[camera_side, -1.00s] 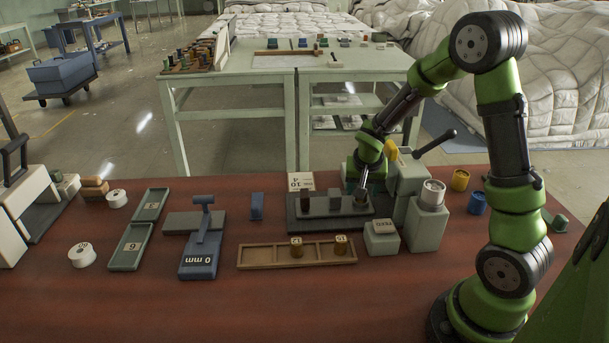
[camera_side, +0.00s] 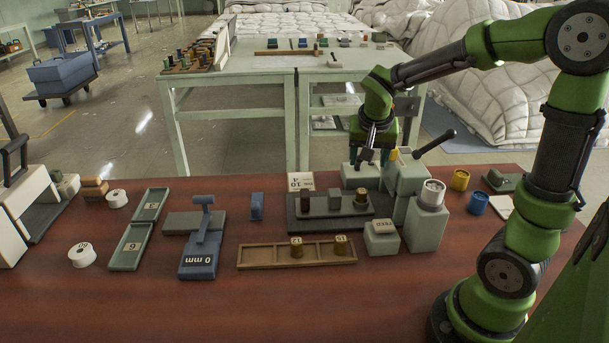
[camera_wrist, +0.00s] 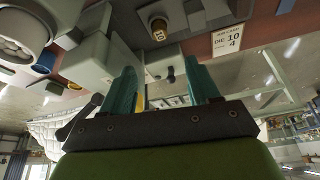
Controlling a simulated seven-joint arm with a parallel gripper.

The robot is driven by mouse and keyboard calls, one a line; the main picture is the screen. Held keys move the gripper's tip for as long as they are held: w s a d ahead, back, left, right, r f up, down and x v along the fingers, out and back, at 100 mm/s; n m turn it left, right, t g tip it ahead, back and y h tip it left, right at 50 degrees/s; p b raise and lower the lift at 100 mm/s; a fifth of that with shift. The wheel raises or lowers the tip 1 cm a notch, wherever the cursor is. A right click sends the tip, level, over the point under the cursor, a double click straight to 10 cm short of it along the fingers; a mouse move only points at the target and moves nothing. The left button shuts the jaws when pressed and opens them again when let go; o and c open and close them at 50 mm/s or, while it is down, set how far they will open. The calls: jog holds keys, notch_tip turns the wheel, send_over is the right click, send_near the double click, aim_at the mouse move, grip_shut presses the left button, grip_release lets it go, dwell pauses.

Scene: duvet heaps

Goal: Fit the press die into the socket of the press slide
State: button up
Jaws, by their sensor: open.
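My gripper (camera_side: 373,155) hangs above and behind the grey die rack, over the light grey press block (camera_side: 358,177). In the wrist view its two green fingers (camera_wrist: 161,85) are apart, with no die seen between them. The press has a black lever (camera_side: 435,143) and a tall grey body (camera_side: 407,175). A brown, marked die top shows in the wrist view (camera_wrist: 158,29). The socket cannot be made out clearly.
A number card (camera_side: 300,181) stands behind the rack. A wooden tray (camera_side: 268,256) with two brass pieces lies in front. A grey block with a metal cup (camera_side: 425,228) and a small labelled block (camera_side: 381,238) stand to the right. Red tabletop (camera_side: 330,300) is clear in front.

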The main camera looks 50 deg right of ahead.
jog(key=shift+v, duration=1.75)
jog(key=s+a+r+n+t+y, duration=0.1)
jog(key=s+a+n+t+y, duration=0.1)
jog(key=a, duration=0.6)
jog(key=s+a+r+n+t+y, duration=0.2)
jog(key=s+a+n+y, duration=0.1)
jog(key=s+a+n, duration=0.2)
jog(key=s+a, duration=0.2)
jog(key=shift+s+a+r+t+y, duration=0.15)
jog(key=shift+a+r+t+y, duration=0.15)
jog(key=shift+a+r+y, duration=0.1)
